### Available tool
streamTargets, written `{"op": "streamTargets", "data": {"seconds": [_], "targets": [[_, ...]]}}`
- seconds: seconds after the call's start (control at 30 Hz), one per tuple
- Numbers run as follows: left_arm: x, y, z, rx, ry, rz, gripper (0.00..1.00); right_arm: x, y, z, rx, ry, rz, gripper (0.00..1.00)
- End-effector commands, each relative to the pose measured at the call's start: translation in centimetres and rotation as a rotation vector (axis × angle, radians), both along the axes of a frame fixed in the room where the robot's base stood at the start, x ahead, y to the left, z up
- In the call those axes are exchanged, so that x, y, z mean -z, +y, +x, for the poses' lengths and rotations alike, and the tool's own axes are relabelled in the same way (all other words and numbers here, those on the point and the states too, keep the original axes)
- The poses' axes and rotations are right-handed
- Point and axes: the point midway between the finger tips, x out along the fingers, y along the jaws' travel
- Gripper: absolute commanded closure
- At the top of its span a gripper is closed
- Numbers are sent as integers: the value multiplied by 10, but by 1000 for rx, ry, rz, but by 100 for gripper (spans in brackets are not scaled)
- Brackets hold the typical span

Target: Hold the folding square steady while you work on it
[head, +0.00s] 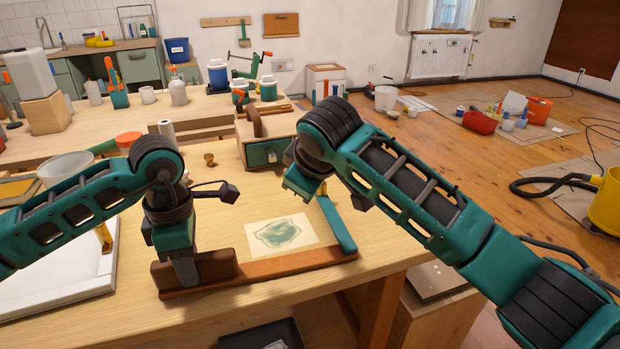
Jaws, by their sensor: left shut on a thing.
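The folding square (270,275) lies near the bench's front edge. It has a long reddish-brown wooden leg, a teal leg (338,228) angled up from its right end, and a dark brown upright piece at its left end. My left gripper (186,272) points down and is shut on the square at that left end; the fingertips are partly hidden by the wood. My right gripper (306,184) hangs above the bench near the teal leg's far end. Its fingers are largely hidden, so I cannot tell whether they touch the square.
A paper sheet with a green patch (281,234) lies inside the square's angle. A white tray (60,285) is at left, and a box with a teal drawer (266,152) stands behind. A small brass knob (209,159) sits mid-bench. Bare bench lies between.

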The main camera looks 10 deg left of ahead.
Motion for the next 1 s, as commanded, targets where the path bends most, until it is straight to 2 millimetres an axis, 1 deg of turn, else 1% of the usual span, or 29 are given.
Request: {"op": "streamTargets", "data": {"seconds": [0.27, 0.3, 0.6, 0.87, 1.0], "targets": [[0, 0, 0, 0, -1, 0, 100, -2, -1, -1, 0, 0, 1, 100], [0, 0, 0, 0, -1, 0, 65, -2, -1, -1, 0, 0, 1, 100], [0, 0, 0, 0, 0, 0, 36, -2, -1, -1, 0, 0, 1, 100], [-1, 0, 0, 0, -1, 0, 36, -2, 0, -1, 0, 0, 1, 100], [-13, 0, 1, 0, -4, 0, 36, -2, 0, -1, 0, 0, 1, 100]]}}
